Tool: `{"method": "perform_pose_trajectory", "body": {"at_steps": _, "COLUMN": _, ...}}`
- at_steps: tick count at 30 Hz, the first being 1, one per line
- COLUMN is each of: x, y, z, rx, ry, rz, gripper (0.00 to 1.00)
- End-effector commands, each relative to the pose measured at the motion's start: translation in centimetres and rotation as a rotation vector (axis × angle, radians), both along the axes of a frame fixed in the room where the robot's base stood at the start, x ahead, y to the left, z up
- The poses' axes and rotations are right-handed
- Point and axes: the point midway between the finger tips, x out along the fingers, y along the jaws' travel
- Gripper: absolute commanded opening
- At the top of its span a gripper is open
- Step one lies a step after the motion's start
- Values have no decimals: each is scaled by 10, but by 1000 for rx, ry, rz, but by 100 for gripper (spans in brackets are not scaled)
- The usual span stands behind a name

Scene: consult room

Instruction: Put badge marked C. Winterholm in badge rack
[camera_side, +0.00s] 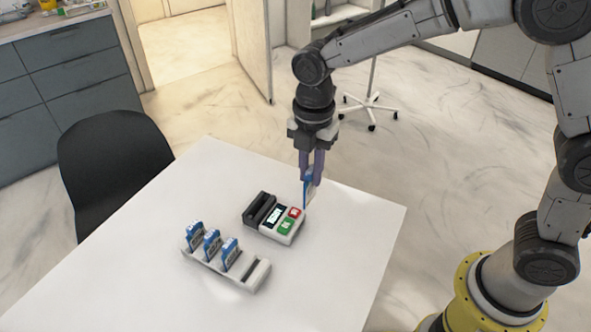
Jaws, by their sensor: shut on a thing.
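My gripper (312,174) points down and is shut on a blue-edged badge (308,190). It holds the badge upright, just beyond the right end of the card device. The writing on the held badge cannot be read. The white badge rack (222,270) lies on the table at the front left of the device. Several blue and white badges stand in its slots, such as the left one (194,236) and the right one (230,254). Their names are too small to read. The slot at the rack's right end (252,270) is empty.
A device (283,234) with a dark slot, a small screen and red and green buttons stands between my gripper and the rack. The white table (345,225) is clear around them. A black chair (112,165) stands at the table's left edge.

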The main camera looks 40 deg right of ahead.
Motion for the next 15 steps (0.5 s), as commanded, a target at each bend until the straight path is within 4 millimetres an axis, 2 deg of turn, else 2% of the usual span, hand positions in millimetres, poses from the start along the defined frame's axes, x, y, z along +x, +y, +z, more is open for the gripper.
{"method": "perform_pose_trajectory", "body": {"at_steps": 2, "x": -2, "y": -1, "z": 2, "rx": 0, "ry": 0, "rz": -26, "gripper": 0}}
{"method": "perform_pose_trajectory", "body": {"at_steps": 5, "x": 8, "y": 7, "z": 6, "rx": 0, "ry": -1, "rz": -84, "gripper": 0}}
{"method": "perform_pose_trajectory", "body": {"at_steps": 9, "x": 22, "y": 45, "z": -2, "rx": -1, "ry": 3, "rz": -121, "gripper": 0}}
{"method": "perform_pose_trajectory", "body": {"at_steps": 15, "x": 23, "y": 112, "z": -26, "rx": -2, "ry": 2, "rz": -89, "gripper": 0}}
